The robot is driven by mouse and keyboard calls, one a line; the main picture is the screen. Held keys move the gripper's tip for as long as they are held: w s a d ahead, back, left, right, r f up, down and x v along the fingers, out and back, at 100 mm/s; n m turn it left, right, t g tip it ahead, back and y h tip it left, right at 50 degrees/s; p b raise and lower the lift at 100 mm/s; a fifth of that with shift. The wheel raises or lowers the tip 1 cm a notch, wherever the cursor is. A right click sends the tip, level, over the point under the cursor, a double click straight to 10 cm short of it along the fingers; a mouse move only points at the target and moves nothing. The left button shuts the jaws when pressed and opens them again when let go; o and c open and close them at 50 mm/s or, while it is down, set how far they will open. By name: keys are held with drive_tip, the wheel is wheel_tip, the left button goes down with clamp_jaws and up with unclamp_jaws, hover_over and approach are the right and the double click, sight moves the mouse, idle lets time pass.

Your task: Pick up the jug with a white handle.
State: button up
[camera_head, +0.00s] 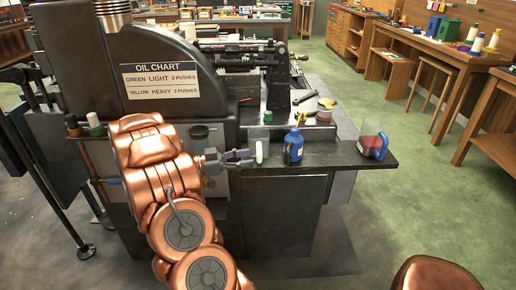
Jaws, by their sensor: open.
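A jug with a white handle (259,151) stands on the dark ledge of the machine, near the middle of the view. Its body (259,133) looks greenish grey and see-through, and the upright white handle faces me. My gripper (245,157) is just left of the handle, at about its height, with its fingers pointing right towards it. The fingers are apart and hold nothing. I cannot tell whether a fingertip touches the handle.
A clear jug with red contents and a blue handle (372,144) stands near the ledge's right end. A tin (325,108) and tools lie behind. The green floor to the right is open.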

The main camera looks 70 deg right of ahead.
sight(260, 161)
drive_tip(key=shift+x, duration=2.5)
clamp_jaws()
